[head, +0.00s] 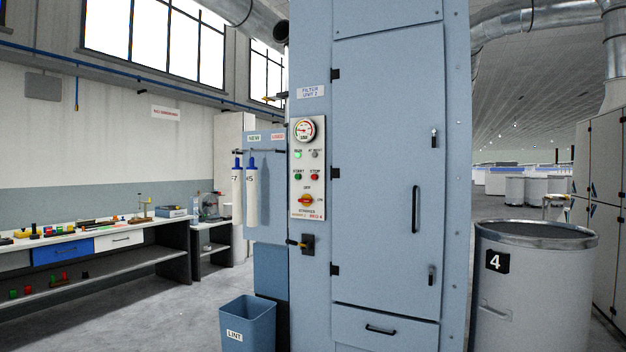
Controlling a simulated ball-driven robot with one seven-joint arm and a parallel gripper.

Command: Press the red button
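The red button (314,176) sits on a pale control panel (295,200) on the front of a tall blue filter cabinet (385,60). A label reading STOP is just above it. A green button (298,176) labelled START is to its left. A lit green lamp (298,154) and a grey lamp (315,154) are above, under a round gauge (305,130). A red and yellow rotary switch (305,200) is below. My gripper is not in view, and nothing covers the red button.
A yellow-handled lever (298,243) sticks out below the panel. A blue LINT bin (248,322) stands on the floor at the cabinet's left. A large grey drum marked 4 (530,290) stands right. A workbench (100,235) lines the left wall; floor between is clear.

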